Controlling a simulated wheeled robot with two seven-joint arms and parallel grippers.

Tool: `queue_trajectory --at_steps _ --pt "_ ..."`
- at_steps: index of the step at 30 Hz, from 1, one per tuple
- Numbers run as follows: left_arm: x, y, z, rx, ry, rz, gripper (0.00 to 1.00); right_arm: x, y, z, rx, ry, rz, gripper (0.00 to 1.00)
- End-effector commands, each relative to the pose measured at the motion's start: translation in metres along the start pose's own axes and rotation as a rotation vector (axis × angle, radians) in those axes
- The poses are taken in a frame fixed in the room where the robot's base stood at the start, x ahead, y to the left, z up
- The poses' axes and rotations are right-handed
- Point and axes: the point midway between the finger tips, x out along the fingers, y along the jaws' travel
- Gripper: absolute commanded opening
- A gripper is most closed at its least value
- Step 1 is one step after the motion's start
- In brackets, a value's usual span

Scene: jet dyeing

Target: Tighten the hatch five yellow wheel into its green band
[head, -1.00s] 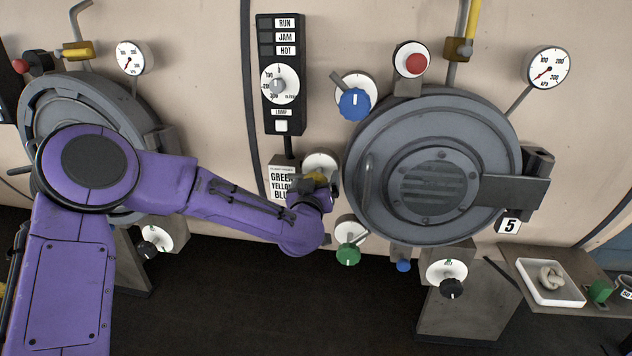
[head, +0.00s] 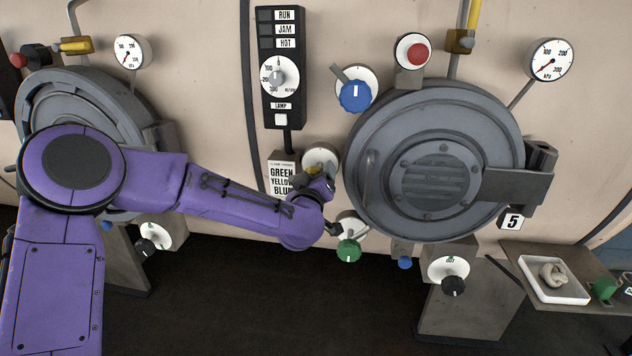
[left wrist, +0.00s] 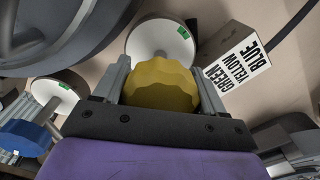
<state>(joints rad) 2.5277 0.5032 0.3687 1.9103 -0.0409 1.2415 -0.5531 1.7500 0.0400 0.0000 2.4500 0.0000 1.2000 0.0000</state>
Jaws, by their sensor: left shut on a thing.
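The yellow wheel (left wrist: 160,88) sits in front of a white round dial plate (left wrist: 158,40) with a green band (left wrist: 183,33) near its edge. My left gripper (left wrist: 157,75) is shut on the wheel, one finger on each side. In the head view my left gripper (head: 325,188) is at the lower left edge of the round grey hatch five (head: 385,125), and it hides most of the yellow wheel there. The dial plate (head: 320,156) shows above it. Any pointer on the wheel is hidden. My right gripper is not in view.
A blue wheel (head: 355,97) is above and a green wheel (head: 348,251) just below right of my gripper. A card reading green, yellow, blue (head: 281,176) hangs close on its left. A tray (head: 575,297) stands at the lower right.

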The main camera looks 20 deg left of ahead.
Motion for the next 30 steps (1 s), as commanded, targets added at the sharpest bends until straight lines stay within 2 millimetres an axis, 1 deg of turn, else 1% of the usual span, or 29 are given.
queue_trajectory --at_steps 1,17,30 --pt "0.0 -0.003 0.005 -0.044 -0.003 -0.002 0.4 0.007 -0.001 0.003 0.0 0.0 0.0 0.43" --pt "0.0 -0.004 0.006 -0.548 -0.004 -0.003 0.4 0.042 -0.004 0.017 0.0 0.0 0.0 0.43" --pt "0.0 -0.004 0.006 -0.967 -0.004 -0.004 0.4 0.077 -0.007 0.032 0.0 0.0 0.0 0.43"
